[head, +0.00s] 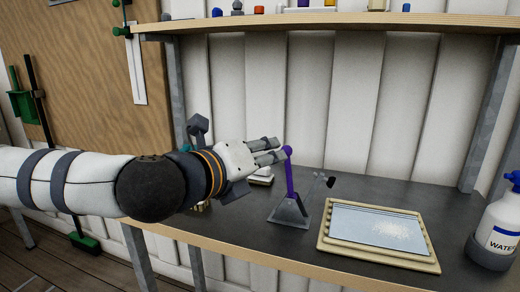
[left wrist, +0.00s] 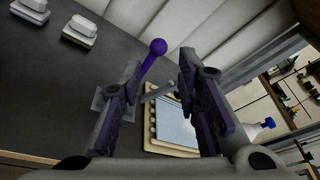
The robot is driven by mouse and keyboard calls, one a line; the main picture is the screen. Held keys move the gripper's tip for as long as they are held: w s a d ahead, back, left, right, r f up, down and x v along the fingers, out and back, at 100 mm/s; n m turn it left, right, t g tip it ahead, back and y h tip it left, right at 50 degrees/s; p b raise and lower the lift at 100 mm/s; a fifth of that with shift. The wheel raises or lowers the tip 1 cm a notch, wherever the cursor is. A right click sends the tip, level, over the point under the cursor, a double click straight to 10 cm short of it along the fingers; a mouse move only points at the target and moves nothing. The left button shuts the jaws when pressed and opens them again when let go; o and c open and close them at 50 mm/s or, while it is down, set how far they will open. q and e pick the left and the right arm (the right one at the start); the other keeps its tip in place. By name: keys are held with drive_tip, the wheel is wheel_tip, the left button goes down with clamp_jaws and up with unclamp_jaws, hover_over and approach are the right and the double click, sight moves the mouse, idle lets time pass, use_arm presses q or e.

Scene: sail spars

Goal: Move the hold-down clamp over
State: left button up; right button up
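The hold-down clamp has a purple handle (head: 290,177) with a ball on top and a grey base (head: 289,212) on the dark bench. The handle stands nearly upright. A grey arm with a dark tip reaches from the clamp to the right. My left gripper (head: 274,150) is beside the ball, its fingers pointing at it. In the left wrist view my left gripper (left wrist: 159,68) is open, and the purple ball (left wrist: 158,46) shows between and beyond the fingertips. The left finger hides part of the handle and base there. My right gripper is not in view.
A cream-framed tray (head: 322,238) with a pale glassy panel lies right of the clamp. A white water bottle (head: 497,228) with a blue top stands at the right. A shelf (head: 340,22) with small items overhangs the bench. White blocks (left wrist: 80,30) lie behind my gripper.

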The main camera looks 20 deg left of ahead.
sight(288, 174)
use_arm(q)
drive_tip(key=w+d+f+n+b, duration=0.1)
drive_tip(key=w+f+b, duration=0.1)
drive_tip(key=w, duration=0.5)
drive_tip(key=shift+d+n+b, duration=0.3)
drive_tip(key=shift+d, duration=0.1)
drive_tip(key=shift+w+d, duration=0.1)
drive_tip(key=shift+w, duration=0.35)
drive_tip(key=shift+c, duration=0.8)
drive_tip(key=shift+r, duration=0.15)
drive_tip(key=c, duration=0.4)
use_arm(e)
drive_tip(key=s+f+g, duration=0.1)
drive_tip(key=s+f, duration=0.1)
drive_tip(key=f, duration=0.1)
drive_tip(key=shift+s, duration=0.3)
use_arm(q)
drive_tip(key=shift+o, duration=0.2)
